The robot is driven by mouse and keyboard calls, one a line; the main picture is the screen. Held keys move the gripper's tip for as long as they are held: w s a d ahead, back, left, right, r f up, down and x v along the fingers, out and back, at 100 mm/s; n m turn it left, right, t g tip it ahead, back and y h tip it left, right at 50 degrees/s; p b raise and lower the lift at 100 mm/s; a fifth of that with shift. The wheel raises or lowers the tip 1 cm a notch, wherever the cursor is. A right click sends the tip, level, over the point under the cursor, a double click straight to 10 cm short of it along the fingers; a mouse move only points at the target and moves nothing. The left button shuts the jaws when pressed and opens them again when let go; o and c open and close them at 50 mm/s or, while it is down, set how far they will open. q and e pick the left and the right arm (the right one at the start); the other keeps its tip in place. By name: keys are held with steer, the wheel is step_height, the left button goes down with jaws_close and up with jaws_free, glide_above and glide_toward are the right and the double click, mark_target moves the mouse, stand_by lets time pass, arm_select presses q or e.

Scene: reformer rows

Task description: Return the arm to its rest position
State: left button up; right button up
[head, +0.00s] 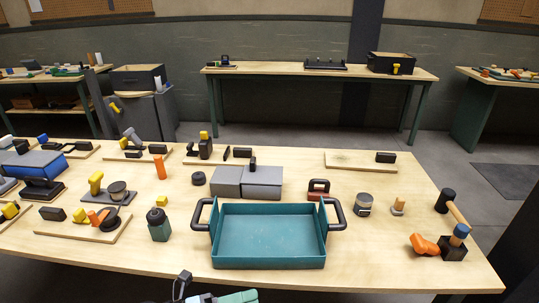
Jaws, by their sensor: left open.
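My left gripper (184,279) shows only in part at the bottom edge of the head view, dark and small, just in front of the workbench (375,270). It is open and I see nothing held in it. A pale and green link of mine shows beside it at the bottom edge. The rest of the arm is cut off by the frame. My right gripper is not in view.
A teal tray (268,238) with black handles stands empty near the bench's front edge. A dark green bottle (158,224) is left of it. Grey blocks (262,180) lie behind it. A hammer (447,201) and an orange object (423,244) lie at right.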

arm_select(q)
steer(key=s+a+f+n+t+y+p, duration=0.1)
steer(key=s+a+f+n+t+y, duration=0.35)
steer(key=n, duration=0.75)
steer(key=s+a+f+n+t+y+p, duration=0.15)
steer(key=a+f+n+t+y, duration=0.4)
steer(key=n, duration=0.65)
steer(key=s+a+f+n+g+y, duration=0.2)
steer(key=s+f+n+g+y, duration=0.1)
steer(key=s, duration=0.6)
steer(key=s+a+f+n+g+y, duration=0.3)
steer(key=s+f+n, duration=0.3)
steer(key=s+n, duration=0.2)
steer(key=shift+s+p, duration=0.3)
steer(key=shift+s, duration=0.6)
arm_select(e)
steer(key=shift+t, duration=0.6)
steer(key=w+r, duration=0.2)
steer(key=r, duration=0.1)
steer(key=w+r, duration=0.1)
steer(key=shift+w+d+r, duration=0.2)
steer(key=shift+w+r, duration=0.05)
